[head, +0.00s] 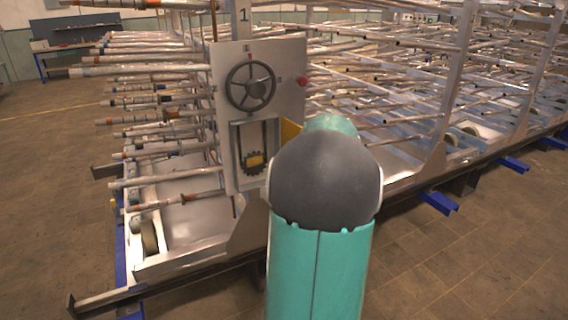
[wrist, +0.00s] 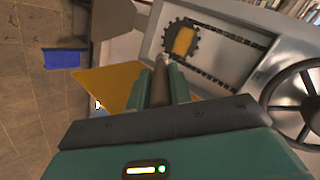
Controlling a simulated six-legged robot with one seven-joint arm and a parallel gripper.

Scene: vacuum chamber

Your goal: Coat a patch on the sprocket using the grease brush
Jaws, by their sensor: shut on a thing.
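The sprocket (wrist: 171,36) is a dark toothed wheel with a yellow patch (wrist: 184,40) on its face. It sits with a chain (wrist: 220,70) inside an opening of a grey panel, and shows in the head view (head: 247,169) low in that opening. My gripper (wrist: 160,83) is shut on the grease brush (wrist: 158,88), a brown stick with a paler tip pointing toward the sprocket. In the wrist view the tip appears just below the sprocket's edge; I cannot tell any contact. My arm hides the gripper and brush in the head view.
A yellow door (wrist: 112,86) stands open beside the opening, close to my gripper; its edge shows in the head view (head: 290,131). A handwheel (head: 250,87) and a red knob (head: 302,80) are on the panel (head: 222,60). Racks of metal tubes (head: 150,70) surround it. Floor in front is clear.

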